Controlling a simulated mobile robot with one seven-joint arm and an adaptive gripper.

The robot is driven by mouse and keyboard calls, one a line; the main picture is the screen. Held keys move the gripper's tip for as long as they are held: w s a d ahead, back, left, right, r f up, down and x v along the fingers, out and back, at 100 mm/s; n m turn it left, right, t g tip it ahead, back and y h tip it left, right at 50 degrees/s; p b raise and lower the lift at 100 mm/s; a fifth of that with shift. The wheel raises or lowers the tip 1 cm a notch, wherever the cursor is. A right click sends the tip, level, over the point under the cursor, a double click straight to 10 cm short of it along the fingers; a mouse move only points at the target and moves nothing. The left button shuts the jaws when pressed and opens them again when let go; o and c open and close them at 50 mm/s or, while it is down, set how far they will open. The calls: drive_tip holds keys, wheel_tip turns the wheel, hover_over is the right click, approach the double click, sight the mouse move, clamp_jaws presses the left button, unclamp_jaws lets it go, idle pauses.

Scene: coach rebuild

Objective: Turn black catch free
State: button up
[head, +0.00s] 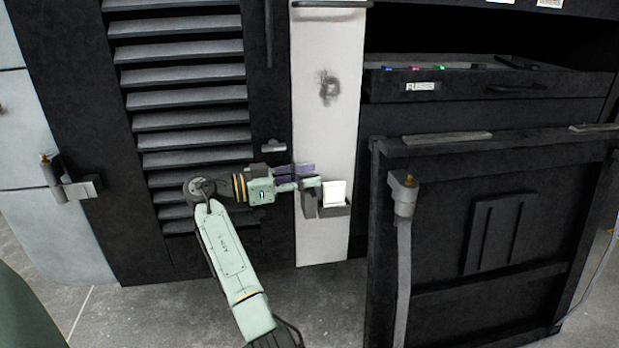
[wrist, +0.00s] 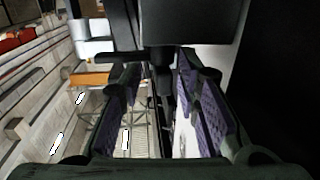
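A dark catch-like block (head: 310,205) sits low on the white panel (head: 328,120), beside a small white box (head: 334,192) in a dark holder. I cannot tell for certain that this block is the black catch. My gripper (head: 309,177) reaches in from the left, with its fingers just above and left of the block. In the wrist view my gripper (wrist: 155,78) shows its purple-padded fingers apart, and a large dark block (wrist: 185,22) stands beyond the tips. A narrow dark part shows between the fingers; contact cannot be made out.
A louvred black door (head: 190,85) stands behind my arm. A grey catch with a brass knob (head: 70,185) is at far left. A black panel (head: 480,225) with a strap fitting (head: 404,193) stands at right, under a drawer (head: 490,85). The floor in front is clear.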

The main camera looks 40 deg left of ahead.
drive_tip(key=v, duration=1.1)
drive_tip(key=shift+s+a, duration=0.1)
